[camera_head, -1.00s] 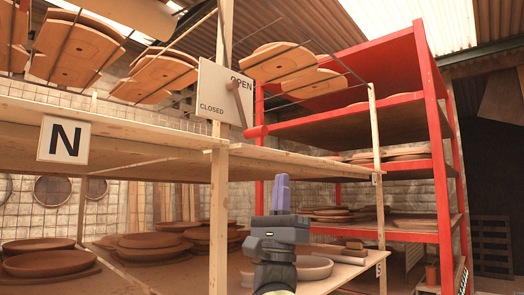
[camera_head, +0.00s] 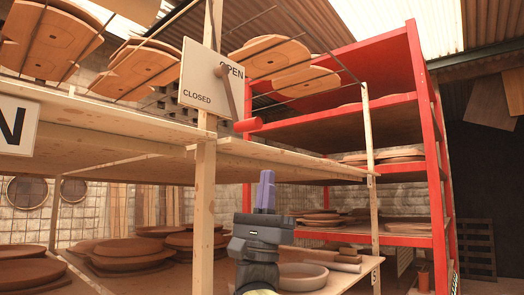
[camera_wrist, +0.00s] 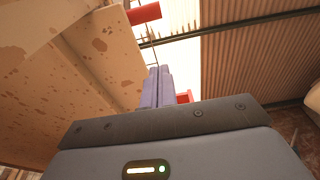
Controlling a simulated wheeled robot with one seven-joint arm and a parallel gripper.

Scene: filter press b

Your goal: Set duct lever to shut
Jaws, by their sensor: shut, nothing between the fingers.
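The duct lever is a brown arm with a red handle (camera_head: 249,125), in front of a white sign plate (camera_head: 196,72) on a wooden post. OPEN is printed at the plate's upper right and CLOSED at its lower left. The lever arm slants down and slightly right from its pivot, its handle below and right of both words. My gripper (camera_head: 265,190) is shut and empty, pointing up, below the handle and apart from it. In the wrist view the purple fingers (camera_wrist: 157,88) point up, with the red handle (camera_wrist: 145,14) beyond them near the top edge.
A wooden shelf (camera_head: 130,128) lies left of my gripper; its edge also shows in the wrist view (camera_wrist: 100,50). A red rack (camera_head: 432,160) with clay discs stands at right. Clay pieces lie on the lower shelf. Thin rods and discs hang above. Space directly above my fingers looks open.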

